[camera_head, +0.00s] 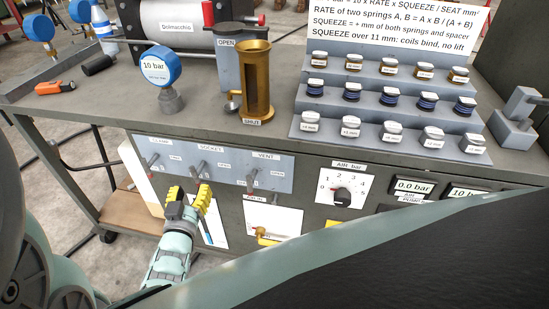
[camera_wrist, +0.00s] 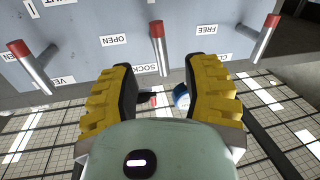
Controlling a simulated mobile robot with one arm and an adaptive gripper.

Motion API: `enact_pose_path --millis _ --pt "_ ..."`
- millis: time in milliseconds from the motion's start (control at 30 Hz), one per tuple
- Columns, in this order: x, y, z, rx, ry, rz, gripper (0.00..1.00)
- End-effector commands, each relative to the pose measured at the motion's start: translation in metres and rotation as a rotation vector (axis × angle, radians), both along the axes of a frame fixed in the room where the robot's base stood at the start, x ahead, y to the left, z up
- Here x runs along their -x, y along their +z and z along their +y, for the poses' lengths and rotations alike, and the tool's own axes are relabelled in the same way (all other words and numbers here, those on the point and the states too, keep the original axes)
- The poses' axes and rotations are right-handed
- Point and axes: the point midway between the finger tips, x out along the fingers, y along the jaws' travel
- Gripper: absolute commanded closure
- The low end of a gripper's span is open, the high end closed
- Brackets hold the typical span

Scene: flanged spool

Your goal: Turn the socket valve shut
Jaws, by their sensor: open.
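The socket valve lever (camera_head: 198,168) is the middle of three levers on the blue-grey panel at the bench front, below the SOCKET label. In the wrist view the socket lever (camera_wrist: 158,50) is a metal rod with a red end, with an OPEN label to its left. My gripper (camera_head: 188,195) is just below this lever in the head view. In the wrist view my gripper (camera_wrist: 158,75) has its yellow fingers spread apart. The lever's base end lies between the fingertips in that picture, with no clear contact. Nothing is held.
The vent lever (camera_head: 252,177) and the clamp lever (camera_head: 153,160) flank the socket lever.

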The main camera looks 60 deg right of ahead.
Motion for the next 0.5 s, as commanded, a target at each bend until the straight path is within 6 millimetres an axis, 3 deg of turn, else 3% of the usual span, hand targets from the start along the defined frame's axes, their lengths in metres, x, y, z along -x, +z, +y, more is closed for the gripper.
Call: enact_pose_path --millis 200,500 --pt "-0.016 0.000 -0.027 0.001 -0.004 0.001 0.53" --pt "-0.029 0.000 -0.045 -0.002 -0.003 0.000 0.53"
